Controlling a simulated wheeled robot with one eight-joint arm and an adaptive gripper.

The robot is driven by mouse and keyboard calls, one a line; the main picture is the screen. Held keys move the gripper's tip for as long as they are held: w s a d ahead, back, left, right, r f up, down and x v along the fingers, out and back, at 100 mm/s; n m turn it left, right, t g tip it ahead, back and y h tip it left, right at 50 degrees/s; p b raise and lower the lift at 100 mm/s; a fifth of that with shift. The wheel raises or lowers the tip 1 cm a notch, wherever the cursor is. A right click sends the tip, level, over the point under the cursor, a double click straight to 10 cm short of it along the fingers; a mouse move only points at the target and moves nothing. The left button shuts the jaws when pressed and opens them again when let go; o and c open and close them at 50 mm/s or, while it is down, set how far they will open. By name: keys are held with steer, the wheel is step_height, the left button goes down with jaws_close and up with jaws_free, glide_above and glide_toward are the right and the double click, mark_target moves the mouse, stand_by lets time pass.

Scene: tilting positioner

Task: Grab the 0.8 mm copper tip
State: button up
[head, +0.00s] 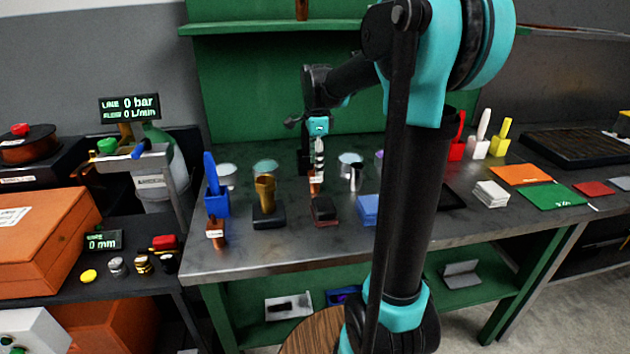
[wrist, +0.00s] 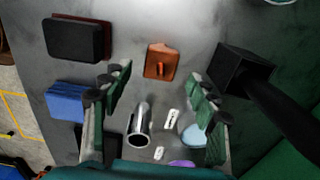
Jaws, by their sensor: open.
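A small copper-coloured piece (head: 316,187) with a pale label stands in the middle of the bench in the head view. In the wrist view a copper piece (wrist: 161,60) with a dark slot lies beyond the fingertips, roughly centred between them. A second labelled copper piece (head: 216,233) stands at the bench's front left. I cannot read any size on either label. My gripper (wrist: 160,92) is open, its green-padded fingers wide apart, with nothing held. In the head view my arm's end hangs over the bench middle, and its fingertips are hard to make out.
Close around are a black-and-red block (wrist: 76,40), a blue block (wrist: 67,101), a shiny metal tube (wrist: 140,124) and a black block with a long handle (wrist: 242,72).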

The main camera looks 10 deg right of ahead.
mark_target(315, 178)
steer(key=shift+a+f, duration=0.2)
steer(key=shift+f, duration=2.1)
jaws_close()
